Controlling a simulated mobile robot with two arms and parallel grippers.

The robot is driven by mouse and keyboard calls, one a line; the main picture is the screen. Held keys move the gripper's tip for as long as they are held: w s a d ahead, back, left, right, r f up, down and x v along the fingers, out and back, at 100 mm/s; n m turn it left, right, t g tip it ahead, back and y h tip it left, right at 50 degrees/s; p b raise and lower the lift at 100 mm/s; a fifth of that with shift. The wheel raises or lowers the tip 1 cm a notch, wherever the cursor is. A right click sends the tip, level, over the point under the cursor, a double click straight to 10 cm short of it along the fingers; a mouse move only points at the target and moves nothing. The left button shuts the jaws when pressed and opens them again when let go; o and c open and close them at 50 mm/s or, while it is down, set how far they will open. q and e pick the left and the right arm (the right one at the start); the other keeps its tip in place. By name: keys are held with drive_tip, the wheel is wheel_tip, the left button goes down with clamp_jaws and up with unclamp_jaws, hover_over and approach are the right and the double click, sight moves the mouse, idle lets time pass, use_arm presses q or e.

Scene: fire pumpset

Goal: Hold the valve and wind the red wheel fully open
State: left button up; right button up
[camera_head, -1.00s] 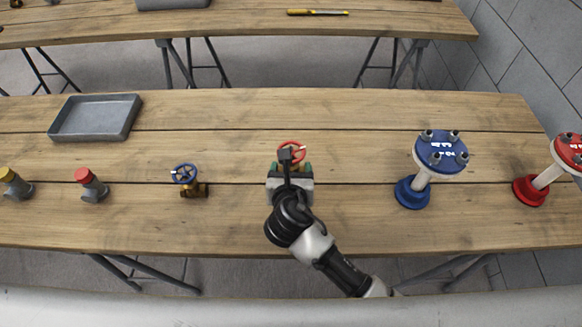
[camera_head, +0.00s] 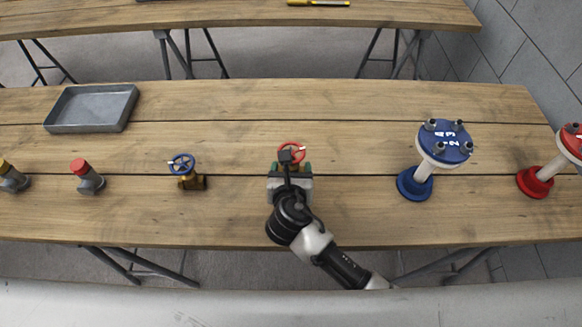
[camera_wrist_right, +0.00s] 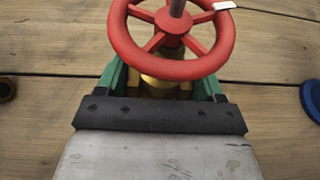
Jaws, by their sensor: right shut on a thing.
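The red wheel (camera_head: 292,152) of a valve is near the middle of the table, at the tip of my right arm. In the right wrist view the red wheel (camera_wrist_right: 172,40) lies large at the top, with a white mark on its rim. Brass of the valve body (camera_wrist_right: 165,88) shows beneath it. My right gripper (camera_head: 291,170), with green fingers, is shut on the valve body below the wheel. In the wrist view its fingers (camera_wrist_right: 163,85) flank the brass. The gripper hides most of the body. My left gripper is not in view.
A valve with a blue wheel (camera_head: 182,163) stands to the left. A red-capped fitting (camera_head: 82,170) and a grey tray (camera_head: 92,108) are further left. Blue (camera_head: 446,142) and red (camera_head: 540,178) flanged stands are on the right. Bare wood lies between them.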

drive_tip(key=shift+f+b, duration=1.05)
drive_tip(key=shift+f, duration=1.05)
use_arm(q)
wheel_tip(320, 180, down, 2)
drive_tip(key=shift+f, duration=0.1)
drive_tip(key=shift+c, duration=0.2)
